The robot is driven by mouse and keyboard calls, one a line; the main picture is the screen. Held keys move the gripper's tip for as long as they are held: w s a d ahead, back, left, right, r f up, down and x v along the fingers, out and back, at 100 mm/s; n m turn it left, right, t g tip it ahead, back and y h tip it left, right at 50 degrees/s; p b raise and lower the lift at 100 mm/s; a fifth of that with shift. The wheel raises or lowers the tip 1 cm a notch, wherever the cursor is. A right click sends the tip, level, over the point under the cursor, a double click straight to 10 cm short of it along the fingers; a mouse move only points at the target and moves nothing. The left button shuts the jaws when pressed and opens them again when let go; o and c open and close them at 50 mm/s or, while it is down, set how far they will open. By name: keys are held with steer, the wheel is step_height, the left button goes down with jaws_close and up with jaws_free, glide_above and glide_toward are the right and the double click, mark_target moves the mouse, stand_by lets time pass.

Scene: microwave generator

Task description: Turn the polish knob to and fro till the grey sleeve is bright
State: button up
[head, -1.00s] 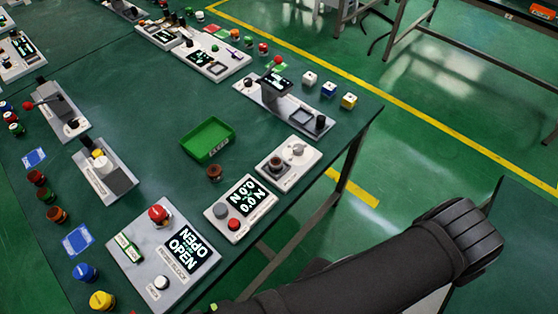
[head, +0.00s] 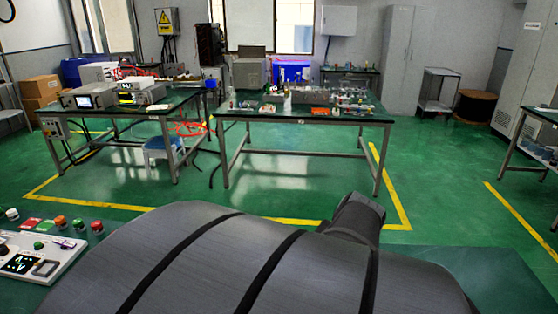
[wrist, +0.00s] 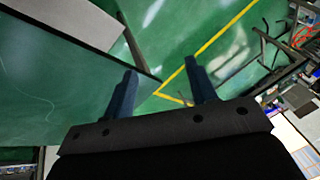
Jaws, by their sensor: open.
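I cannot make out the polish knob or the grey sleeve in the head view or the wrist view now. My gripper (wrist: 160,70) shows in the wrist view with its two dark fingers wide apart and nothing between them. Its fingers point over a green table edge and the green floor with a yellow line. In the head view my dark arm fills the lower middle, and the gripper's fingers do not show there.
A white panel (head: 40,255) with a display and coloured buttons lies at the lower left of the head view. A green workbench with small parts (head: 300,115) stands across the room. A bench with instruments (head: 125,108) is left of it. Open green floor lies between.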

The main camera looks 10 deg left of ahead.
steer(key=w+a+n+g, duration=0.25)
steer(key=a+n, duration=0.35)
steer(key=a, duration=0.6)
steer(key=s+a+f+n+g, duration=0.1)
steer(key=s+a+n, duration=0.3)
steer(key=a, duration=0.5)
steer(key=s+a+n+h, duration=0.1)
steer(key=s+a+n, duration=0.1)
steer(key=a+n, duration=0.6)
steer(key=s+a+f+n+g, duration=0.1)
steer(key=s+a+n, duration=0.25)
steer(key=a, duration=0.75)
step_height(320, 180, down, 17)
steer(key=shift+s+d+f, duration=0.1)
steer(key=shift+s, duration=0.05)
steer(key=c, duration=1)
